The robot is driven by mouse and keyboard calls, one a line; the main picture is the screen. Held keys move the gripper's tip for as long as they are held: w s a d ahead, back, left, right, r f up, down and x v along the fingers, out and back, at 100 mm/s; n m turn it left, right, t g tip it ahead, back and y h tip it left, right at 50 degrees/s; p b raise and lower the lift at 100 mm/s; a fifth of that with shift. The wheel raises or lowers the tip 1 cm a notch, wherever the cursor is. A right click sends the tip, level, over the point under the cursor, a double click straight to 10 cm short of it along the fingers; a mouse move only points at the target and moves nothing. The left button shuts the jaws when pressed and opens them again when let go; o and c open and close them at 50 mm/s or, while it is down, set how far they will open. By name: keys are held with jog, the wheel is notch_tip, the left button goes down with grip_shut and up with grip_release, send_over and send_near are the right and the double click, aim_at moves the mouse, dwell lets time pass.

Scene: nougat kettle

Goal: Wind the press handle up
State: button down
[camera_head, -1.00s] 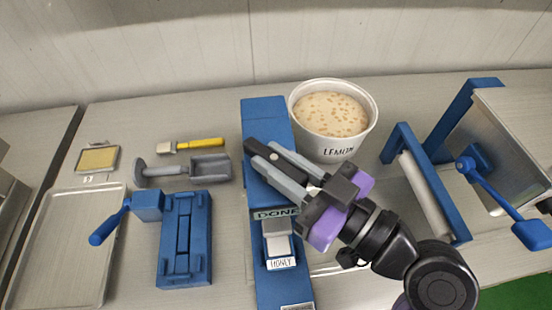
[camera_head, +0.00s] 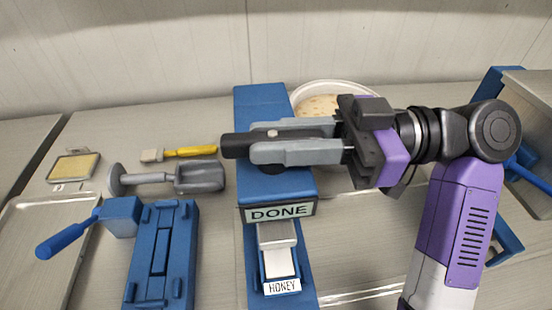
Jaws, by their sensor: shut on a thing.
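The press is a tall blue stand (camera_head: 262,103) at the middle of the table, with a DONE sign (camera_head: 280,212) on its front. A black handle (camera_head: 236,146) lies across its top, its end sticking out left past my fingertips. My gripper (camera_head: 290,142) reaches in from the right, level, with its grey fingers shut on this handle. The fingers hide most of the handle and where it joins the press. Below the sign, a pale block (camera_head: 281,262) sits in the press above a HONEY label (camera_head: 282,287).
A white tub (camera_head: 318,103) stands behind my gripper, mostly hidden. Left of the press lie a grey scoop (camera_head: 200,177), a yellow-handled brush (camera_head: 190,151) and a blue device with a crank (camera_head: 165,255). A metal tray (camera_head: 30,240) is at far left.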

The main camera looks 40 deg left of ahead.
jog(key=n+g+h+b, duration=0.2)
jog(key=h+b, duration=0.1)
jog(key=shift+w+f, duration=0.1)
jog(key=shift+f, duration=0.15)
jog(key=n+g+h+b, duration=0.1)
jog(key=n+h+b, duration=0.1)
jog(key=b, duration=0.2)
jog(key=shift+f+g+h+b, duration=0.1)
jog(key=shift+g+h+b, duration=0.2)
jog(key=shift+h+b, duration=0.1)
jog(key=n+h+b, duration=0.1)
jog(key=b, duration=0.1)
jog(key=shift+a+n+g+h+b, duration=0.1)
jog(key=shift+n+g+h+b, duration=0.2)
jog(key=shift+g+h+b, duration=0.1)
jog(key=shift+r+n+h+b, duration=0.35)
jog(key=shift+h+b, duration=0.15)
jog(key=shift+b, duration=0.25)
jog(key=c, duration=1.3)
grip_release()
